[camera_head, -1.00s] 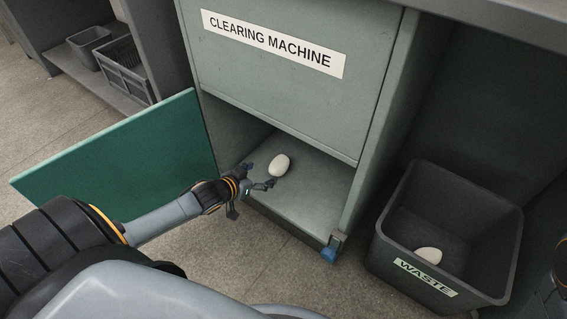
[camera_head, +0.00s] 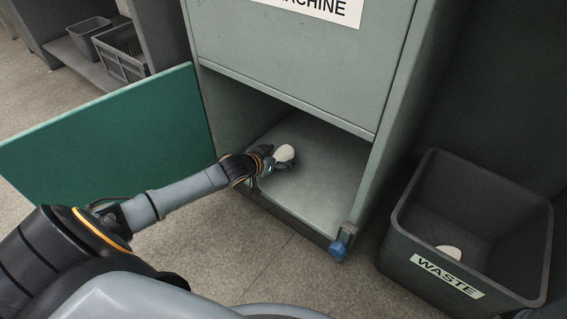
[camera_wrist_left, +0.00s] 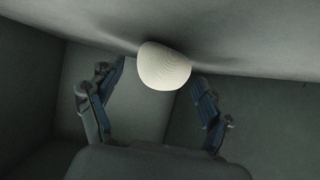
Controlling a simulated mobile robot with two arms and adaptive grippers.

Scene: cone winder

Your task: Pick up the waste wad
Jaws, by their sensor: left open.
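The waste wad (camera_head: 284,153) is a white, rounded lump on the floor of the open compartment in the clearing machine (camera_head: 290,60). My left gripper (camera_head: 279,163) reaches into the compartment and is right at the wad, partly covering it in the head view. In the left wrist view the wad (camera_wrist_left: 164,66) lies ahead, centred between the two spread fingers of the gripper (camera_wrist_left: 158,92). The fingers are open and I see no contact with the wad. My right gripper is not in view.
The green door (camera_head: 110,140) stands open left of the compartment, close to my left arm. A dark WASTE bin (camera_head: 400,235) holding another white wad (camera_head: 449,252) stands at the right. A blue piece (camera_head: 338,249) sits at the compartment's front right corner. Crates (camera_head: 120,55) lie back left.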

